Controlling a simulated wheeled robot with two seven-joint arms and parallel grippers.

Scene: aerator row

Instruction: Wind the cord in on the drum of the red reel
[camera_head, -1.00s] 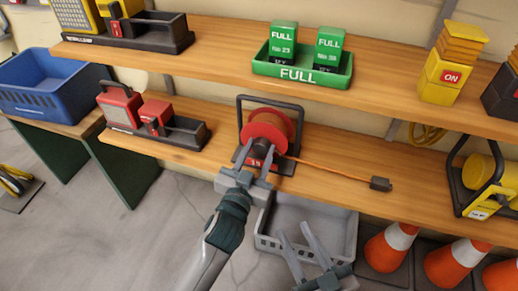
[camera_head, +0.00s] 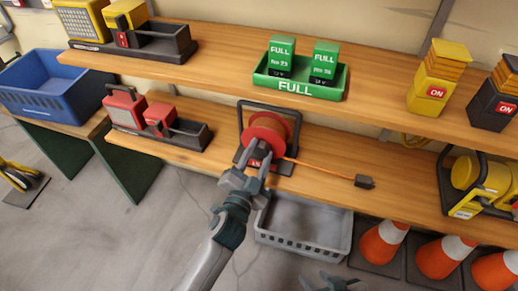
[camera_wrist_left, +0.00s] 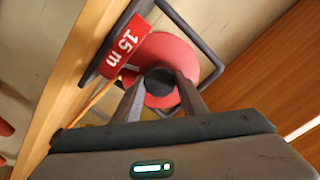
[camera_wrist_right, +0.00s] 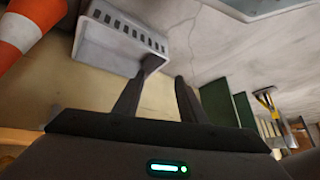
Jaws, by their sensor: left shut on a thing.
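The red reel (camera_head: 267,128) stands in its dark frame on the lower shelf; its red disc shows in the left wrist view (camera_wrist_left: 193,58) beside a "15 m" label. An orange cord (camera_head: 318,167) runs right from the reel along the shelf to a dark plug (camera_head: 364,182). How much cord is on the drum is hard to see. My right gripper (camera_head: 328,280) is low near the bottom edge, open and empty; its fingers are apart in the right wrist view (camera_wrist_right: 160,88).
A grey crate (camera_head: 300,242) stands below the shelf, with orange cones (camera_head: 384,242) to its right. A green FULL tray (camera_head: 300,88) is on the upper shelf.

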